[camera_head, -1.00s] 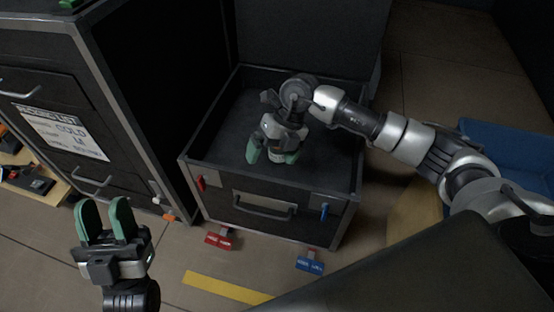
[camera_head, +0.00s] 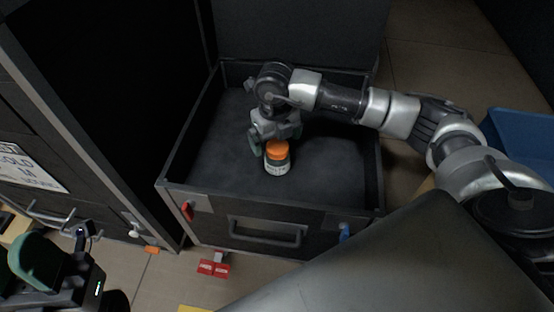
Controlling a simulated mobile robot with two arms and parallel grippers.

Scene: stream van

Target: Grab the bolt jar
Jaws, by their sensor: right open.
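The bolt jar (camera_head: 277,158), with an orange lid, dark upper body and pale label band, stands upright inside the open black case. My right gripper (camera_head: 268,142) is open just behind it. I cannot tell whether the finger touches the jar. My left gripper (camera_head: 45,265) is at the lower left, partly cut off, with one green finger clear, away from the jar.
The black case's (camera_head: 222,203) walls surround the jar, with bare floor inside around it. A tall black cabinet (camera_head: 90,120) stands left. A blue bin (camera_head: 520,140) is at the right.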

